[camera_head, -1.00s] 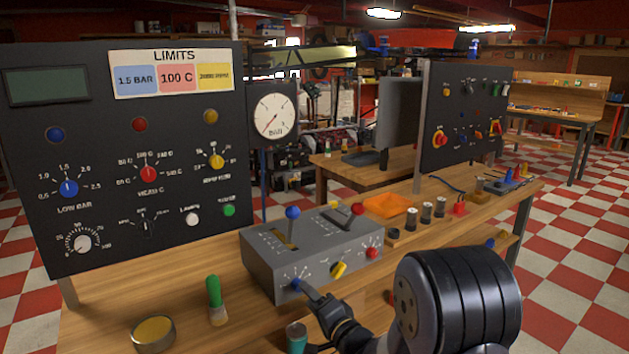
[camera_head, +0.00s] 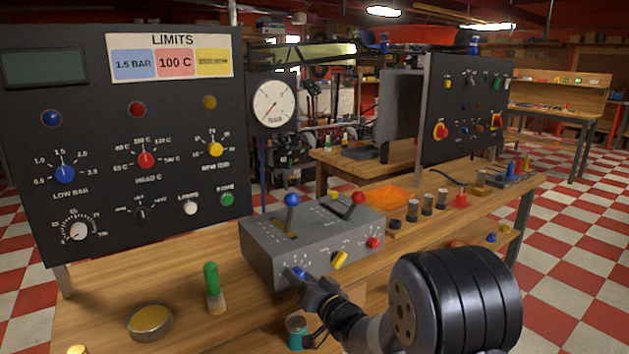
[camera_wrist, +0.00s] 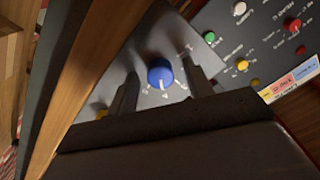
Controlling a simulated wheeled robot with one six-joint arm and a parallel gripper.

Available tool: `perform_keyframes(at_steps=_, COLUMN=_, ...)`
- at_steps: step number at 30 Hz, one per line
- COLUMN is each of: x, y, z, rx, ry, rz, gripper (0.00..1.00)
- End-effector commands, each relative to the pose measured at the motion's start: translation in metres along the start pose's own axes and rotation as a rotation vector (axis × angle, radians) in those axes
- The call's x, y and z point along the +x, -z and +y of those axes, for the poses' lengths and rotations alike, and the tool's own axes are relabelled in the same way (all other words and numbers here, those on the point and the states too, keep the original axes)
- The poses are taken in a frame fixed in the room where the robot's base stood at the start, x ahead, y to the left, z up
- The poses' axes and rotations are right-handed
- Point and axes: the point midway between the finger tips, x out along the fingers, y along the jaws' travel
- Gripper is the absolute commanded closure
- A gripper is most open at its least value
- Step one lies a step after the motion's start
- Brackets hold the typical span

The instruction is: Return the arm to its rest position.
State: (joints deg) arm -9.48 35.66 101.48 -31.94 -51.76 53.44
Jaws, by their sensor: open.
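My gripper (camera_head: 308,284) is at the lower left front of the grey control box (camera_head: 262,262), close to the blue knob (camera_head: 298,272). In the wrist view the blue knob (camera_wrist: 160,72) shows between and just beyond the two dark fingers of my gripper (camera_wrist: 160,90). The fingers stand apart, one on each side of the knob. Whether they touch it cannot be told. My arm runs from the gripper to the lower right of the head view.
The box also carries a blue-topped lever (camera_head: 291,200), a red-topped lever (camera_head: 357,198), a yellow knob (camera_head: 339,259) and a red knob (camera_head: 374,242). A green-handled brush (camera_head: 212,285) and a round tin (camera_head: 150,322) are on the bench at left. A black panel (camera_head: 120,215) stands behind.

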Motion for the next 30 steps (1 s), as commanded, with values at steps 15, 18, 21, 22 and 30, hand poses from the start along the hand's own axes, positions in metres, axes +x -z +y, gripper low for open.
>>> perform_keyframes(at_steps=15, x=-0.0001, y=-0.0014, z=0.0011, rx=-0.476, ry=0.001, rz=0.002, gripper=0.51)
perform_keyframes(at_steps=18, x=-0.0001, y=-0.0017, z=0.0013, rx=-0.57, ry=0.0, rz=0.001, gripper=0.51)
perform_keyframes(at_steps=21, x=-0.0002, y=-0.0014, z=0.0011, rx=-0.663, ry=0.001, rz=0.002, gripper=0.51)
perform_keyframes(at_steps=22, x=-0.0002, y=-0.0014, z=0.0011, rx=-0.691, ry=0.001, rz=0.002, gripper=0.51)
perform_keyframes(at_steps=30, x=-0.0001, y=-0.0012, z=0.0011, rx=-0.946, ry=0.001, rz=0.003, gripper=0.51)
